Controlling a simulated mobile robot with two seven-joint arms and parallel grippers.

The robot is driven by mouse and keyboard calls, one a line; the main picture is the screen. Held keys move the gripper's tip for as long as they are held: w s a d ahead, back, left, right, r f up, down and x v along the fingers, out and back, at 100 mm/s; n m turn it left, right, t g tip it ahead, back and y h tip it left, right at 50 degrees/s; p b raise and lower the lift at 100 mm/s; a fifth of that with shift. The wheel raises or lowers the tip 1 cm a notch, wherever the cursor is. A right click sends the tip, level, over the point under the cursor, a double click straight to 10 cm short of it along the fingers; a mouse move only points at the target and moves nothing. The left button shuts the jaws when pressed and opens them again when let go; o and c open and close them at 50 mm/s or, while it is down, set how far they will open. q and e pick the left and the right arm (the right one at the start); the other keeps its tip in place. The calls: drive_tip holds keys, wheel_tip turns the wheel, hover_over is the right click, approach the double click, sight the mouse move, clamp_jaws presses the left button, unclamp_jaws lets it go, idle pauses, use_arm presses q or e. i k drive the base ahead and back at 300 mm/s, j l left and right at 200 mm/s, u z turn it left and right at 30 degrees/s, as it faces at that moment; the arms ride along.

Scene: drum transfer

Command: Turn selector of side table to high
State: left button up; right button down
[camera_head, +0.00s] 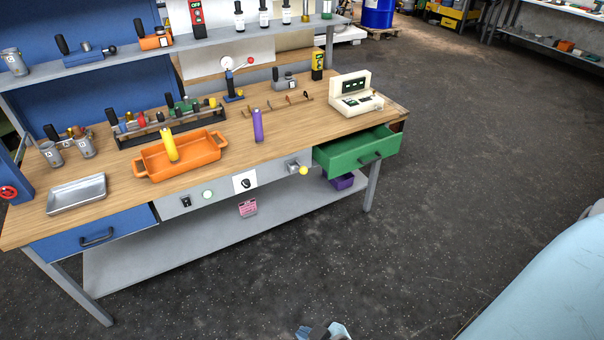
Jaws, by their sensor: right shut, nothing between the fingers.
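A wooden-topped workbench (330,118) stands ahead of me. A black rotary knob on a white plate (245,183) sits in the grey front panel (222,195); its setting marks are too small to read. I cannot tell whether this bench is the side table. My right gripper (318,332) shows only in part at the bottom edge, shut and empty, well below and apart from the panel. My left gripper is out of view.
A blue drawer (95,236) is at the left. An orange tray (180,157) and a purple cylinder (258,125) stand on top. The dark floor (440,180) in front is clear.

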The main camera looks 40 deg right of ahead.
sight(243, 182)
drive_tip(key=z, duration=0.7)
drive_tip(key=i+j+u, duration=0.35)
drive_tip(key=i+j, duration=0.85)
